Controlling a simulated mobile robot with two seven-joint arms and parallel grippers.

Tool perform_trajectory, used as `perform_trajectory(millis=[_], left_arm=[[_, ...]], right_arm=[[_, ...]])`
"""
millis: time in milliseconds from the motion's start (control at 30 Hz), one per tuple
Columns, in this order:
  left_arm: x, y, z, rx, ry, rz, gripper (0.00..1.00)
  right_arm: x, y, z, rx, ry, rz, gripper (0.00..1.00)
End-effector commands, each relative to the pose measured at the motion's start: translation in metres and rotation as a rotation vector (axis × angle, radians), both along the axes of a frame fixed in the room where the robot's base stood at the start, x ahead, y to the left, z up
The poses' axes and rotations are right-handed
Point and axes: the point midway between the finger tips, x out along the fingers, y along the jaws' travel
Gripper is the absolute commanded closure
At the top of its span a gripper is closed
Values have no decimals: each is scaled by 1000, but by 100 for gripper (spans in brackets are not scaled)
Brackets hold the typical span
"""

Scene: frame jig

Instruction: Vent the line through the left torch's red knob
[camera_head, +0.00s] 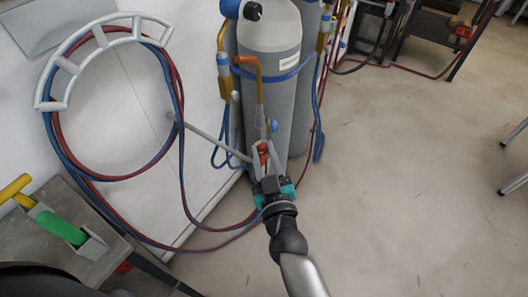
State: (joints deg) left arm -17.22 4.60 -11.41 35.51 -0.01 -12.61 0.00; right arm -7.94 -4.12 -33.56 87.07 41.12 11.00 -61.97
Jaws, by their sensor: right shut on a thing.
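The left torch (260,92) stands upright in front of a grey gas cylinder (270,38), its copper tip bent over to the left at the top. Its blue knob (274,126) shows low on the body. The red knob (263,149) is just below it, between the fingers of my right gripper (262,156). My right gripper is shut on the red knob, and its fingers hide part of it. My right arm comes up from the bottom of the view. My left gripper is not in view.
Red and blue hoses hang coiled on a white wall rack (108,28) and trail near the gripper. A grey bar (210,138) runs left of it.

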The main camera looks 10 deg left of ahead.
Motion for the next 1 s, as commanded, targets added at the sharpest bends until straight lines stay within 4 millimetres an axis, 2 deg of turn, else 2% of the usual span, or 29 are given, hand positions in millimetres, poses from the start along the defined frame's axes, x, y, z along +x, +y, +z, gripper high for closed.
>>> perform_trajectory(millis=[700,1000], left_arm=[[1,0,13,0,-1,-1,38],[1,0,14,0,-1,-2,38]], right_arm=[[0,-1,0,410,198,1,100],[0,-1,0,517,250,1,100]])
